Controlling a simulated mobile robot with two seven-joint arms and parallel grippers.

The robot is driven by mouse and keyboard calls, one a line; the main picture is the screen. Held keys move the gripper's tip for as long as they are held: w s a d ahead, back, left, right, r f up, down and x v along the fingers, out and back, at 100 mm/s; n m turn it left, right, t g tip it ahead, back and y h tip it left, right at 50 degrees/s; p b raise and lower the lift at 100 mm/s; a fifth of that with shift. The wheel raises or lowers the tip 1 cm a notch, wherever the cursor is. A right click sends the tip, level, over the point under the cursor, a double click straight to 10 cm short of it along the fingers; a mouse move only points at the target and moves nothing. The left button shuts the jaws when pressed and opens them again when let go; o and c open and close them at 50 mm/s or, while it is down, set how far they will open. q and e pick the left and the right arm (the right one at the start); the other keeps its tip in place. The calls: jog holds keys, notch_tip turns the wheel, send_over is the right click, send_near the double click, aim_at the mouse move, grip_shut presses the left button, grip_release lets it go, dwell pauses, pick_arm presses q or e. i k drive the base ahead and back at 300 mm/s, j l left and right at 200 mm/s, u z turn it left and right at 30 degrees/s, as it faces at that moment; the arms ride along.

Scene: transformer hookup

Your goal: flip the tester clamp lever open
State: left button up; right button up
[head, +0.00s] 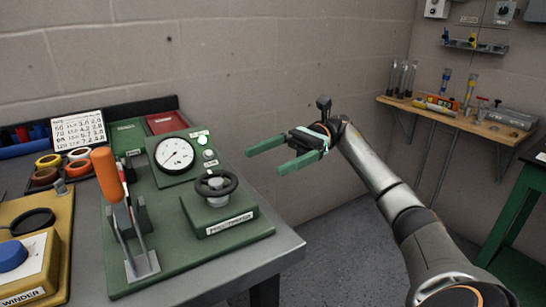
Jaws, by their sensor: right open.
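The tester (168,262) is a green panel on the bench, with a round white dial gauge (175,154) and a black handwheel (216,184). Its clamp lever (104,174) has an orange handle and stands nearly upright, leaning a little left, over a grey metal bracket (142,266) at the panel's left front. My right gripper (264,161) has green fingers pointing left, apart and empty. It is in the air right of the gauge and handwheel, well clear of the lever. My left gripper is not in view.
A yellow winder unit (50,262) with a blue knob stands left of the tester. Coloured wire spools (48,160) and a number chart (78,130) are behind. A wooden wall shelf (460,122) with tools is at the far right. The floor right of the bench is clear.

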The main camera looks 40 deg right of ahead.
aim_at(104, 160)
jog(key=k, duration=1)
